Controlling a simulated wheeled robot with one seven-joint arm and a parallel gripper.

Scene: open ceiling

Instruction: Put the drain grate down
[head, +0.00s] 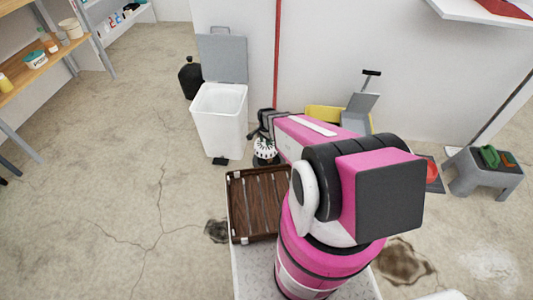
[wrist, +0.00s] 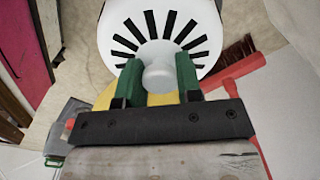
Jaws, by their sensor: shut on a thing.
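The drain grate (wrist: 158,28) is a white disc with black radial slots and a pale knob. In the wrist view, my gripper (wrist: 158,72) is shut on the knob, with one green finger on each side. In the head view, the grate (head: 265,154) hangs below my gripper (head: 264,134), just right of the white bin and beyond the wooden tray. My arm hides part of the area to the right. The gap between the grate and the floor cannot be judged.
A white bin (head: 221,122) with a raised grey lid stands left of the grate. A brown slatted wooden tray (head: 236,212) is nearer me. A grey step stool (head: 466,179) stands at right. A red brush (wrist: 236,68) shows in the wrist view. The left floor (head: 110,190) is clear.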

